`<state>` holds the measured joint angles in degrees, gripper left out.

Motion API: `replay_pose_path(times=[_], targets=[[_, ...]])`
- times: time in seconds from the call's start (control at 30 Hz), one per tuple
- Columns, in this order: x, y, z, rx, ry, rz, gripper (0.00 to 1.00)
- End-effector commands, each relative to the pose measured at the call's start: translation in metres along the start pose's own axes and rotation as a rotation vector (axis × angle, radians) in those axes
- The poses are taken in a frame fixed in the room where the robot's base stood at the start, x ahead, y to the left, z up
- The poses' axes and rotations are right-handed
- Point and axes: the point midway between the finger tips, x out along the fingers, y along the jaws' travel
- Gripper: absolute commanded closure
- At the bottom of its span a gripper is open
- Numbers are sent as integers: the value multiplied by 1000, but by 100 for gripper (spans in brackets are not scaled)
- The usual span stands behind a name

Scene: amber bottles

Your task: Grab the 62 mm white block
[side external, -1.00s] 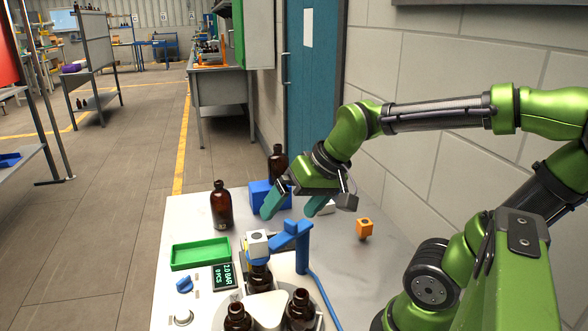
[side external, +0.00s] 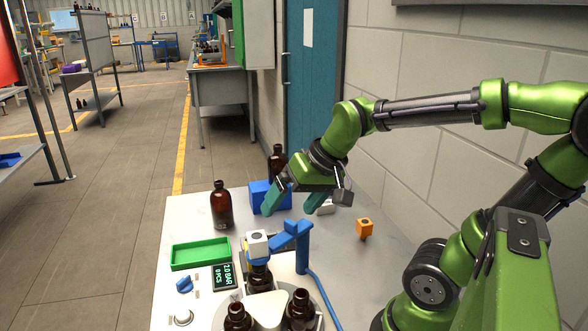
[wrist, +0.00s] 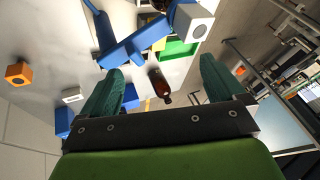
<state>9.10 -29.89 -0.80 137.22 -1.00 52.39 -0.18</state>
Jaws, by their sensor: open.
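A white block (side external: 326,207) lies on the pale table in the side external view, just right of my gripper's right finger, which hides part of it. In the wrist view a small white block (wrist: 72,96) shows at the left, outside the span of the fingers. My gripper (side external: 293,203) is open and empty above the table, between the blue box and the white block in the picture. Its teal fingers (wrist: 155,70) stand wide apart in the wrist view. Another pale cube (side external: 257,243) sits at the blue stand. I cannot tell the blocks' sizes.
A blue box (side external: 262,192) and brown bottles (side external: 221,207) stand near my gripper. An orange block (side external: 364,228) is to the right. A blue stand (side external: 302,248), a green tray (side external: 200,253) and several bottles are in front. The table around the orange block is clear.

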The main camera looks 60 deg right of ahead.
Motion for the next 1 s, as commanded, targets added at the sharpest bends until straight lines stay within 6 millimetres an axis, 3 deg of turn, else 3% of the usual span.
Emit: replay_pose_path(times=[0.1,0.27,0.4,0.6,0.7,0.8,0.9,1.0], targets=[[14,30,-51,98,-46,90,4],[33,82,-112,186,-112,189,4],[51,144,-157,250,-179,267,4],[73,244,-198,308,-283,355,4],[77,281,-211,308,-324,381,4],[75,294,-223,278,-343,391,4],[62,289,-234,237,-341,389,4],[68,288,-227,220,-367,376,4]])
